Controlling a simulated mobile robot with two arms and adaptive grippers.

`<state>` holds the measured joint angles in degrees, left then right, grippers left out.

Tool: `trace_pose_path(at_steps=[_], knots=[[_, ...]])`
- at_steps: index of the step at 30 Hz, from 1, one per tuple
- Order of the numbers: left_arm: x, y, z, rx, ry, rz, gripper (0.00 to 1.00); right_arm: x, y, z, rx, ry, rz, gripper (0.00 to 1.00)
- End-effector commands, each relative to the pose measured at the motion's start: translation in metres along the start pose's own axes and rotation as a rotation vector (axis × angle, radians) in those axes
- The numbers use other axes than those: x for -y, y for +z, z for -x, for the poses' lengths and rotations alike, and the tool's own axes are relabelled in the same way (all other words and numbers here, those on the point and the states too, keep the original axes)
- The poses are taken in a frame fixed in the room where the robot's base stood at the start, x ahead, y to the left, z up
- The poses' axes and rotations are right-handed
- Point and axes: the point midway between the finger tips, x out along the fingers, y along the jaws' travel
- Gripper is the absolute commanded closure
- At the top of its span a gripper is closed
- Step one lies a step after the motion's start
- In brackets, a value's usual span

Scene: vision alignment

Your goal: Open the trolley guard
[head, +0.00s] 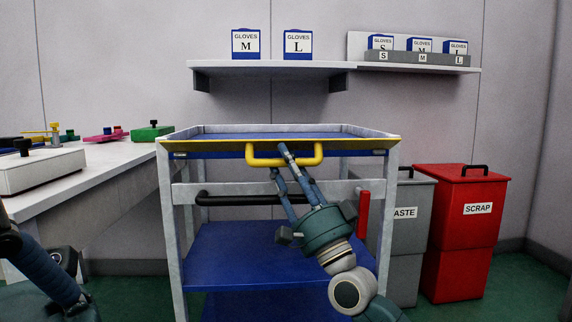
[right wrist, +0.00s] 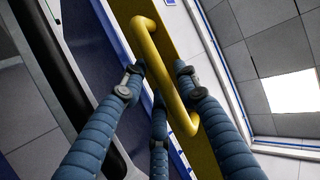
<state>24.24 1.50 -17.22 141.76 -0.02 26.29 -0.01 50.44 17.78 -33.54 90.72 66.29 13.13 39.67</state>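The trolley (head: 173,225) stands in front of me, with a grey frame and blue shelves. Its guard is a yellow panel (head: 355,145) along the top front edge, with a yellow U-shaped handle (head: 262,161). The handle also shows in the right wrist view (right wrist: 165,75). Contact is unclear. Part of my left gripper (head: 45,270) shows at the lower left; its fingertips are not clear.
A black bar (head: 240,200) crosses the trolley's front below the guard, and a red lever (head: 363,215) stands at its right. Grey (head: 405,235) and red scrap (head: 462,230) bins are right of it. A white table (head: 95,178) is left. Glove boxes (head: 298,44) sit on the wall shelf.

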Motion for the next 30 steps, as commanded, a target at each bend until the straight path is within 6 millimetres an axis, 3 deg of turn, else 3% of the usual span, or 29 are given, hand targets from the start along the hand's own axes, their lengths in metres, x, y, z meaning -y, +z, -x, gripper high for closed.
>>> trace_pose_path(at_steps=[7, 15, 21, 30], knots=[[0.0, 0.001, 0.001, 0.003, 0.0, 0.0, 1.0, -0.001, 0.0, 0.018, 0.0, 0.002, -0.001, 0.7], [0.0, 0.001, 0.0, 0.002, 0.0, 0.0, 1.0, -0.001, 0.0, 0.076, 0.002, 0.004, 0.002, 0.7], [0.0, 0.001, 0.0, 0.002, 0.0, 0.0, 1.0, -0.001, -0.001, 0.108, 0.0, 0.003, 0.003, 0.7], [0.0, 0.001, 0.0, 0.001, 0.0, 0.0, 1.0, 0.0, -0.001, 0.121, -0.001, 0.0, 0.0, 0.7]])
